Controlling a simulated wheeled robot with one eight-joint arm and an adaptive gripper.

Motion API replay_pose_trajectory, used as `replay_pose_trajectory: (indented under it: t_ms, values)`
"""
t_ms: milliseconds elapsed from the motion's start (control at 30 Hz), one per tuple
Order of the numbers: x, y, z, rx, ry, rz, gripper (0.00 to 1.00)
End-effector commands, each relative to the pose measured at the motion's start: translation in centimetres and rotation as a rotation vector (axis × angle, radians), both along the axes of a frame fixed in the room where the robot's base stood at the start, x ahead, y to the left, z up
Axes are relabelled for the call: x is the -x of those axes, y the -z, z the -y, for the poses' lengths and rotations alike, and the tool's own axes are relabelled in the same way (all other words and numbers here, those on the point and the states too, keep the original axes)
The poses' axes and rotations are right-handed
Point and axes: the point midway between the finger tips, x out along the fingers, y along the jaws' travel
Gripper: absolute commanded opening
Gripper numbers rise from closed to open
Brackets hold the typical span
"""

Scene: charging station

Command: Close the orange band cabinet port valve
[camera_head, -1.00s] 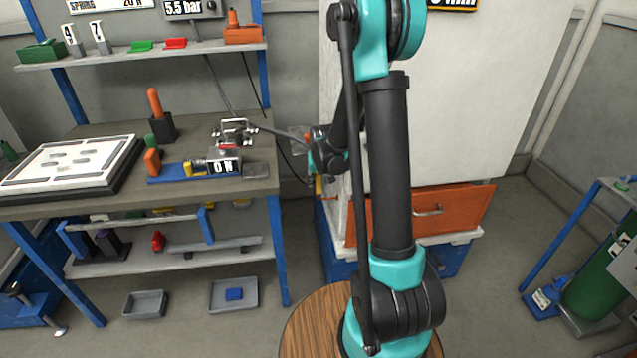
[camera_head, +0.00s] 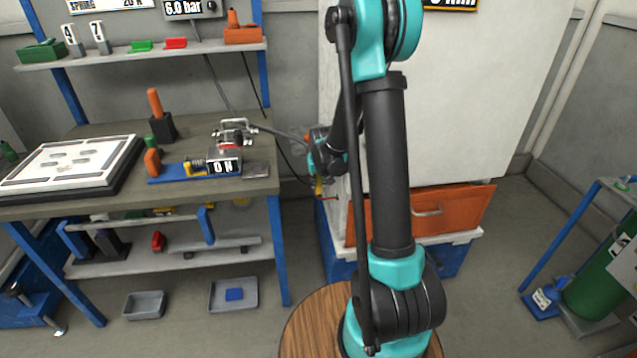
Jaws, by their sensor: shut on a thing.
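My gripper (camera_head: 314,150) is at the left side of the white cabinet (camera_head: 450,100), beside the grey hose that comes across from the bench. Its fingers are small and partly hidden by my wrist; they are shut on a small part there, which appears to be the orange band port valve (camera_head: 307,138). An orange patch shows just left of my wrist. The valve handle's exact angle is too small to tell. Below my gripper a small yellow part (camera_head: 319,187) and a thin red-orange part (camera_head: 331,198) show at the cabinet's edge.
A pressure display (camera_head: 190,7) reads 6.0 bar. An orange drawer (camera_head: 455,208) is under the cabinet.

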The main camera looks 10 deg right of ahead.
Motion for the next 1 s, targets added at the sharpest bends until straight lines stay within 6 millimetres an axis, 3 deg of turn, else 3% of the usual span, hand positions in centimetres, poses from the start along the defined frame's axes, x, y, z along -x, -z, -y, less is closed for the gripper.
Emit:
replay_pose_trajectory:
  t_ms: [167, 600, 933, 967, 1000]
  values:
    - [0.01, 0.03, 0.00, -0.017, 0.001, -0.001, 0.00]
    - [0.04, -0.07, -0.63, -0.256, 0.001, -0.001, 0.00]
    - [0.03, -0.11, -0.73, -0.265, 0.000, 0.000, 0.00]
    - [0.03, -0.11, -0.73, -0.265, 0.000, 0.000, 0.22]
    - [0.03, -0.11, -0.73, -0.265, 0.000, 0.000, 0.27]
